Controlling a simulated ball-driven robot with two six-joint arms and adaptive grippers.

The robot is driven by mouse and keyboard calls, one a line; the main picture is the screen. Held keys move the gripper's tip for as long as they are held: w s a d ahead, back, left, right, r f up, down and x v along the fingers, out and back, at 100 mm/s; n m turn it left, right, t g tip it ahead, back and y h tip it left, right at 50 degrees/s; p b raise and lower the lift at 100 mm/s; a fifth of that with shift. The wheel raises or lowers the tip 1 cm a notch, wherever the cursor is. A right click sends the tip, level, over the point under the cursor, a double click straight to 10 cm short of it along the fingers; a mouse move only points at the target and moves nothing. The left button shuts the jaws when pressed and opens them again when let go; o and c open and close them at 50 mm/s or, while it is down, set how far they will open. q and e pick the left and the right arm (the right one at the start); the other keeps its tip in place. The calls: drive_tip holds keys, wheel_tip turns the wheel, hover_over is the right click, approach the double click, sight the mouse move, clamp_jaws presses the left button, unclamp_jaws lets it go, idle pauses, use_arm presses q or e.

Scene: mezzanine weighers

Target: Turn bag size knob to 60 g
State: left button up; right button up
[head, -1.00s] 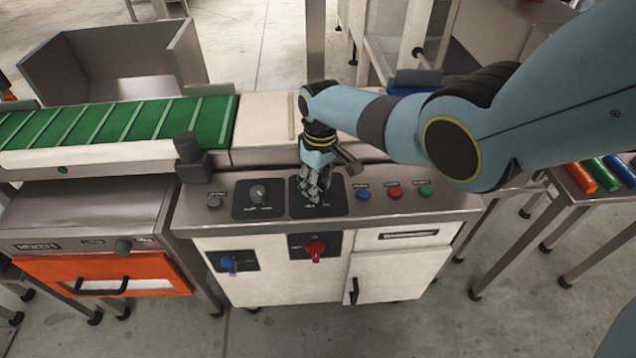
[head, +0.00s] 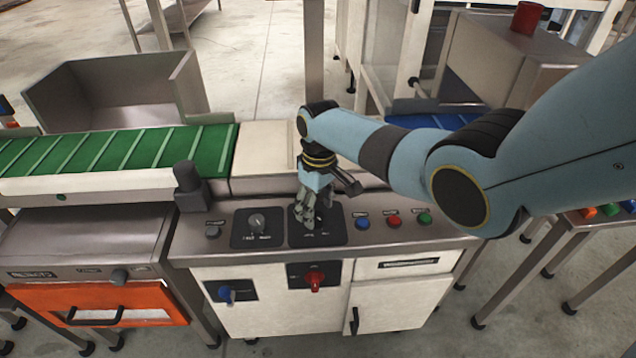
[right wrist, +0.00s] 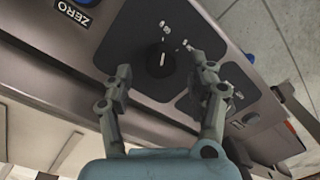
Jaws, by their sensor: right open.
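The control panel (head: 190,243) carries two black dial plates. The right plate (head: 338,236) lies under my right gripper (head: 308,220), which hides its knob in the head view. My right gripper (right wrist: 165,75) is open, with one finger on each side of the knob; contact cannot be told. The marks around the knob are too small to read. The left plate's knob (head: 257,221) is uncovered. My left gripper is not in view.
Blue (head: 362,223), red (head: 394,221) and green (head: 425,218) buttons sit right of the plates. A dark post (head: 188,185) stands at the panel's back left. A blue (head: 226,293) and a red switch (head: 315,280) are on the front. A green conveyor (head: 120,152) lies behind left.

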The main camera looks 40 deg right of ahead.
sight(319, 215)
wheel_tip(319, 215, up, 10)
drive_tip(key=shift+d, duration=0.2)
drive_tip(key=shift+s+f, duration=0.1)
drive_tip(key=shift+f, duration=0.05)
idle(0.4)
